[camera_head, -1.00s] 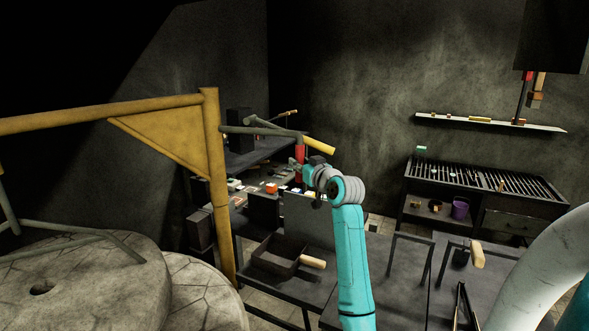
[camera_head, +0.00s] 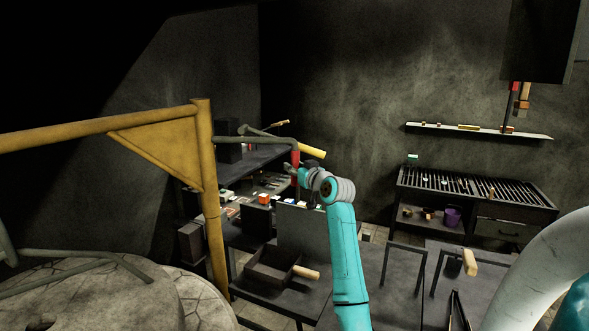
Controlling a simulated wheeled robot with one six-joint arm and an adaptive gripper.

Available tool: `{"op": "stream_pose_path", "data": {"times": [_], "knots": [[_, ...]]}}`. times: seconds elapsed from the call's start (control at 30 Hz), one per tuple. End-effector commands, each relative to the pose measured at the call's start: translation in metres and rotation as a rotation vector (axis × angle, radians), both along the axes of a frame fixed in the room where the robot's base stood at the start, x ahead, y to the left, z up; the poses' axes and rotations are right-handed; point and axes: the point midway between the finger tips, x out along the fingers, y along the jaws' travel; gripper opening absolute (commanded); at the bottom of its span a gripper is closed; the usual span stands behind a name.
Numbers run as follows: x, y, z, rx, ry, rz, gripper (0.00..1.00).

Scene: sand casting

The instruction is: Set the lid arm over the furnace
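The yellow lid arm has an upright post (camera_head: 208,190) and a boom (camera_head: 60,132) running left. Below the boom is the round pale stone lid (camera_head: 100,295), cut off by the lower left edge, with grey bars above it. A cracked pale stone top (camera_head: 195,296), apparently the furnace, shows beside and partly behind the lid; the lid's exact seat over it cannot be told.
A dark shelf (camera_head: 245,165) is behind the post. A slatted rack (camera_head: 470,188) stands at the right wall under a pale shelf (camera_head: 480,130). Tools lie on the bench at lower right.

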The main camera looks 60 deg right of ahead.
Motion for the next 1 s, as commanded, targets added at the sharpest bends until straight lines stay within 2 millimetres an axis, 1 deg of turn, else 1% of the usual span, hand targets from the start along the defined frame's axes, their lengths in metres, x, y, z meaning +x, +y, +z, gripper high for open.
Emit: {"op": "stream_pose_path", "data": {"times": [0.03, 0.07, 0.33, 0.47, 0.57, 0.8, 1.0], "knots": [[0.000, 0.000, 0.000, 0.000, 0.000, -0.001, 0.50], [0.000, 0.000, 0.000, 0.000, 0.000, 0.000, 0.54], [0.000, 0.001, 0.000, 0.001, 0.001, 0.001, 0.54], [-0.006, 0.004, -0.001, 0.002, 0.001, 0.001, 0.54], [-0.017, 0.010, -0.001, 0.000, 0.000, 0.000, 0.54], [-0.058, 0.033, -0.001, -0.001, 0.001, -0.002, 0.54], [-0.087, 0.050, -0.001, 0.000, 0.000, -0.001, 0.54]]}}
